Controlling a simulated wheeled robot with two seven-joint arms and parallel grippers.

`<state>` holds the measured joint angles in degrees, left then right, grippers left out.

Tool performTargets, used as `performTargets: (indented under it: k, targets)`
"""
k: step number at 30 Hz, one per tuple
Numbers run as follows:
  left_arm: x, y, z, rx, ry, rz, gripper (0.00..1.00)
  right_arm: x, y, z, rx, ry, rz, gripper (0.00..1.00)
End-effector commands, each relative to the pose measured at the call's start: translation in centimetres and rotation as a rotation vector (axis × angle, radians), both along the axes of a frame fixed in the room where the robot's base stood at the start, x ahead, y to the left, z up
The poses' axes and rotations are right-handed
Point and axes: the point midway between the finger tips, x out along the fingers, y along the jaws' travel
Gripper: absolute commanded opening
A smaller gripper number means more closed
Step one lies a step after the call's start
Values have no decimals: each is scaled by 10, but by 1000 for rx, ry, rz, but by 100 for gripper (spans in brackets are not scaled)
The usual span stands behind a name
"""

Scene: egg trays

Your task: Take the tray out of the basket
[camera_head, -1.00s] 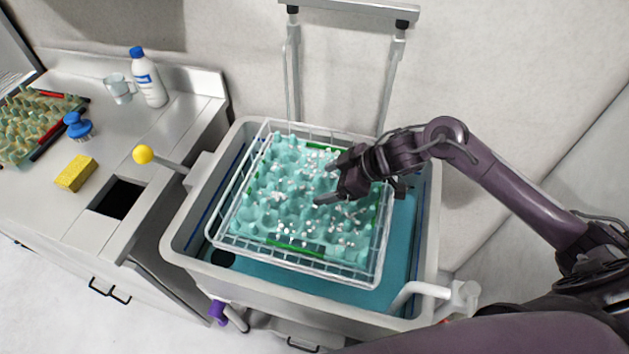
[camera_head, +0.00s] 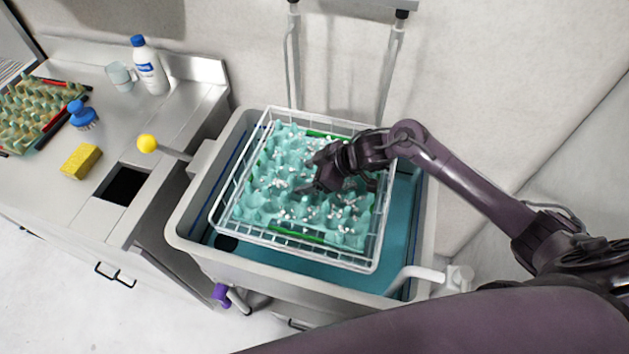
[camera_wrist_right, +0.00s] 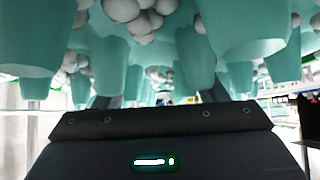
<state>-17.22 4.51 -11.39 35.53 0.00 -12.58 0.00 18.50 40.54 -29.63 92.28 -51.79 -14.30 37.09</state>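The teal egg tray (camera_head: 262,203), with bumpy cups and white foam-like clumps on it, lies in a white wire basket (camera_head: 300,256) over the basin. Green strips show along its edges. My right gripper (camera_head: 303,177) is over the middle of the tray, coming in from the right, with its two fingers apart. In the right wrist view, teal tray cups (camera_wrist_right: 245,35) hang large and close in front of the gripper (camera_wrist_right: 158,98). I see nothing clearly pinched between the fingers. Contact with the tray is not clear. My left gripper is not in view.
The basket sits in a grey basin (camera_head: 187,245) with blue-green liquid. A faucet (camera_head: 425,274) is at its front right. On the left counter are a bottle (camera_head: 151,72), a yellow sponge (camera_head: 81,162), a blue brush (camera_head: 82,118) and another egg tray (camera_head: 35,117). A yellow-knobbed lever (camera_head: 147,143) stands between.

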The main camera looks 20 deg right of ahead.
Motion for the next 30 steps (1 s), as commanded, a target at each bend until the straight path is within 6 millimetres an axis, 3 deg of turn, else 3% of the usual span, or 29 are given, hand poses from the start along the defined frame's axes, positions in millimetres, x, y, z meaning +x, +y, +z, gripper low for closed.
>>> performTargets:
  k: [1, 6, 15, 20, 26, 30]
  targets:
    - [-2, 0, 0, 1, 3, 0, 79, -1, 0, -1, -2, 3, 0, 44]
    - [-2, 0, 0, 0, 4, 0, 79, -1, -1, -2, -3, 3, 0, 24]
    - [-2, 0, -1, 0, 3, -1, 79, -1, 0, 0, -2, 3, 0, 24]
    - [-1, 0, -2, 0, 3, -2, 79, 0, -1, 12, -2, -1, 0, 24]
    - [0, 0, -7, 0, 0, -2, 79, 1, 0, 49, -1, -6, 3, 24]
    - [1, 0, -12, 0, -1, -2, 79, 1, 0, 90, -3, -9, 2, 24]
